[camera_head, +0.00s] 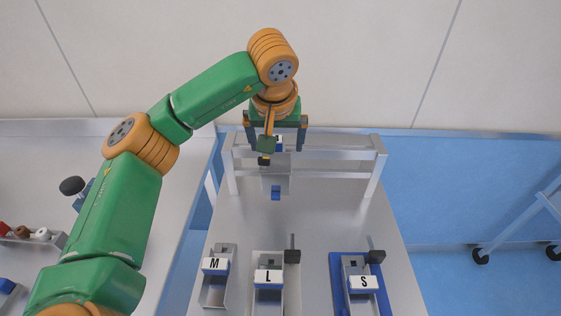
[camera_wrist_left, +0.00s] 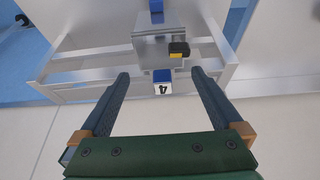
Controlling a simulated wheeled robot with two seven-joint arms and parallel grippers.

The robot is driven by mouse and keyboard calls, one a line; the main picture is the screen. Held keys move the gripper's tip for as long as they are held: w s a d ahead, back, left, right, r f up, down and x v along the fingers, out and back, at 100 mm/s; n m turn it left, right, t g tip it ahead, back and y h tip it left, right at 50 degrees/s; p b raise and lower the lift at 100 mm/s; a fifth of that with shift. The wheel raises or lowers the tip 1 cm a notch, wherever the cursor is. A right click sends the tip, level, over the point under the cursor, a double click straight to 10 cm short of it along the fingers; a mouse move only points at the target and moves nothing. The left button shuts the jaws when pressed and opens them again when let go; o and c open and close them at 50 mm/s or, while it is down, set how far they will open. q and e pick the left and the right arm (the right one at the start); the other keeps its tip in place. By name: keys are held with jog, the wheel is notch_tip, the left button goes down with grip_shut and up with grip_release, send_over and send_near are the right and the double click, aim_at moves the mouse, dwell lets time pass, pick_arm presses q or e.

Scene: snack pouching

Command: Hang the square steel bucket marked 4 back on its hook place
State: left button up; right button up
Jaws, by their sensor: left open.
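The square steel bucket (camera_head: 276,178) is at the rail of the metal rack, partly hidden behind my left gripper. In the left wrist view, the bucket (camera_wrist_left: 153,50) shows its grey metal body and a blue-and-white tag marked 4 (camera_wrist_left: 162,87). My left gripper (camera_head: 275,147) is open above the rack. In the left wrist view, its fingers (camera_wrist_left: 160,75) stand apart on either side of the tag, with gaps and nothing held. I cannot tell whether the bucket rests on a hook. My right gripper is not in view.
The rack (camera_head: 335,154) spans the far end of the steel table (camera_head: 325,220). Metal scoop-like holders marked M (camera_head: 214,265), L (camera_head: 268,277) and S (camera_head: 364,283) stand along the near side. The middle of the table is clear. A side table (camera_head: 35,170) is on the left.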

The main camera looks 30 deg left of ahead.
aim_at(277, 162)
pick_arm(q)
jog(key=x, duration=0.2)
jog(key=p+x, duration=0.1)
jog(key=x, duration=0.2)
jog(key=p+x, duration=0.1)
jog(key=x, duration=0.1)
jog(key=shift+s+f, duration=0.2)
jog(key=shift+f, duration=0.2)
jog(key=shift+s+r, duration=0.1)
jog(key=shift+s, duration=0.05)
jog(key=shift+c, duration=0.2)
jog(key=c, duration=1.5)
jog(key=shift+r, duration=0.1)
jog(key=shift+r, duration=0.25)
notch_tip(277, 162, up, 3)
jog(key=shift+a+f+b, duration=0.1)
jog(key=shift+b, duration=0.35)
grip_shut()
jog(key=s+a+r, duration=0.5)
jog(key=s+r, duration=0.4)
jog(key=s, duration=0.4)
jog(key=shift+r, duration=0.25)
